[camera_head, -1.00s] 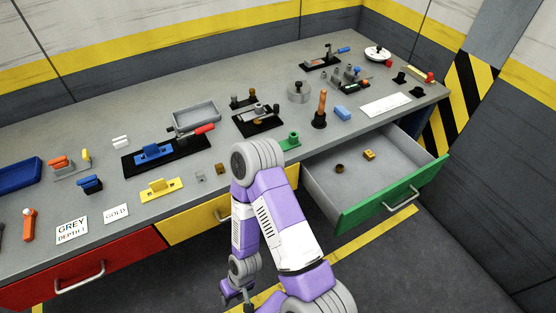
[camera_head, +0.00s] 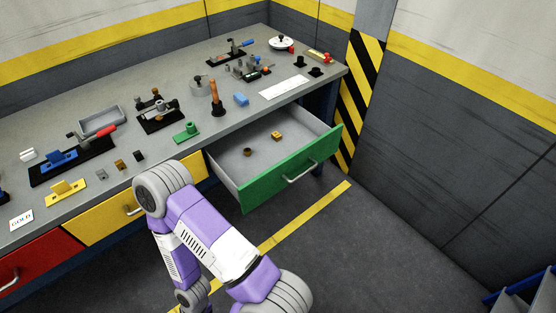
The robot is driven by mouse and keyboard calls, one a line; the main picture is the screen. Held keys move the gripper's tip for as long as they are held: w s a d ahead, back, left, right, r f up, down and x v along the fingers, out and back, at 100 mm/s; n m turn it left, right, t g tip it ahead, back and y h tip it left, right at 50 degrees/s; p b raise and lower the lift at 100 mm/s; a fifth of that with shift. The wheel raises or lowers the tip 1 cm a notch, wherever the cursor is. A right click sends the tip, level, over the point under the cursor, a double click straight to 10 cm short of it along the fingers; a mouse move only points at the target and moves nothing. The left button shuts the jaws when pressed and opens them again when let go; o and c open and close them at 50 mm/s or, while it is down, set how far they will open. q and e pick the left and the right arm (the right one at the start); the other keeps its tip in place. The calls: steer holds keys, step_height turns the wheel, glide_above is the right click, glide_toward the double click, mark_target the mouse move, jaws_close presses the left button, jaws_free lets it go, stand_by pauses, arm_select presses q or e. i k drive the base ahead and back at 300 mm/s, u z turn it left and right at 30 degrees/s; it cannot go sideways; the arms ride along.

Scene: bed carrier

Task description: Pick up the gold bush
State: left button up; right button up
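In the head view, the open green-fronted drawer (camera_head: 292,176) holds a small brown-gold ring-shaped piece (camera_head: 247,152) and a yellow-gold block-like piece (camera_head: 277,136), lying apart on its floor. I cannot tell for certain which is the gold bush. Small grey (camera_head: 102,175), brown (camera_head: 119,165) and dark (camera_head: 138,156) blocks stand in a row at the bench's front edge. A white card reading GOLD (camera_head: 21,218) lies at the far left. One purple and white arm of mine is bent in front of the drawers; its gripper is out of frame. The other gripper is not seen either.
The grey bench (camera_head: 215,60) carries several tools and fixtures, including an orange-handled plunger-like tool (camera_head: 217,97) and a green block (camera_head: 186,132). The yellow drawer (camera_head: 128,205) and red drawer (camera_head: 40,260) look shut. Open floor (camera_head: 400,230) lies to the right.

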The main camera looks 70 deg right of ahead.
mark_target(248, 151)
steer(key=k, duration=0.4)
steer(key=z, duration=0.9)
